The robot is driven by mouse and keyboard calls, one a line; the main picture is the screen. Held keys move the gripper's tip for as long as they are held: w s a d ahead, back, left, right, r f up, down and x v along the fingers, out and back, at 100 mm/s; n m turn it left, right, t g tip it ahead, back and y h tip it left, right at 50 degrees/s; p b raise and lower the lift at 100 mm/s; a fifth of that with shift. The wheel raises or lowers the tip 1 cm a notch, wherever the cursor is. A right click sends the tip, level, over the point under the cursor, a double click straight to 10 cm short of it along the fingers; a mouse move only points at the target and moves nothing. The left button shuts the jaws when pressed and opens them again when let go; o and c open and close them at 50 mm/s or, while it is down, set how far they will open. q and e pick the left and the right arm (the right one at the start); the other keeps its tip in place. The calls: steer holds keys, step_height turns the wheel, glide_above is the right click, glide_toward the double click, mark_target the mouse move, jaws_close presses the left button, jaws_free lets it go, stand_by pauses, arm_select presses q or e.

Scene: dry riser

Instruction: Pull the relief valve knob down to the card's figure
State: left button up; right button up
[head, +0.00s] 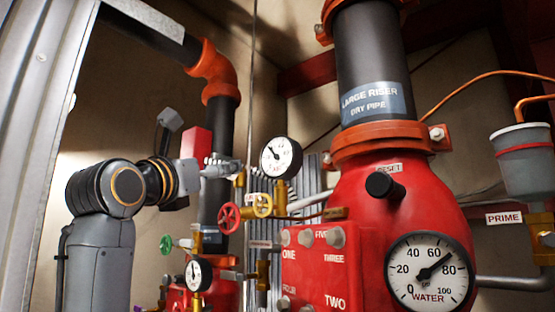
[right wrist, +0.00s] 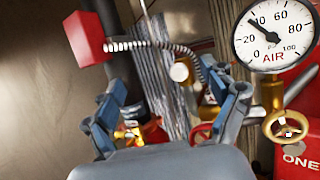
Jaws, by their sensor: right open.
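My right gripper shows in the right wrist view (right wrist: 163,98), its two blue-padded fingers spread wide with nothing between them. In the head view it (head: 220,168) is by the pipework, left of the air gauge (head: 280,157). A brass fitting with a pale round end (right wrist: 180,70) lies beyond the fingers; I cannot tell whether it is the relief valve knob. The air gauge also shows in the right wrist view (right wrist: 272,38), reading roughly 30. A black knob (head: 384,186) sticks out below the RESET label. I cannot make out the card. My left gripper is out of view.
A red box (right wrist: 84,38) with flexible conduit is close by the left finger. Red (head: 229,217) and yellow (head: 262,205) handwheels lie below the air gauge. The red valve body carries a water gauge (head: 428,272), reading about 70. A metal post (head: 40,120) stands at left.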

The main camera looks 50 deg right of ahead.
steer(key=s+a+p, duration=0.1)
steer(key=a, duration=0.6)
steer(key=shift+a+p, duration=0.15)
steer(key=shift+p, duration=0.2)
steer(key=shift+f, duration=0.1)
stand_by(0.3)
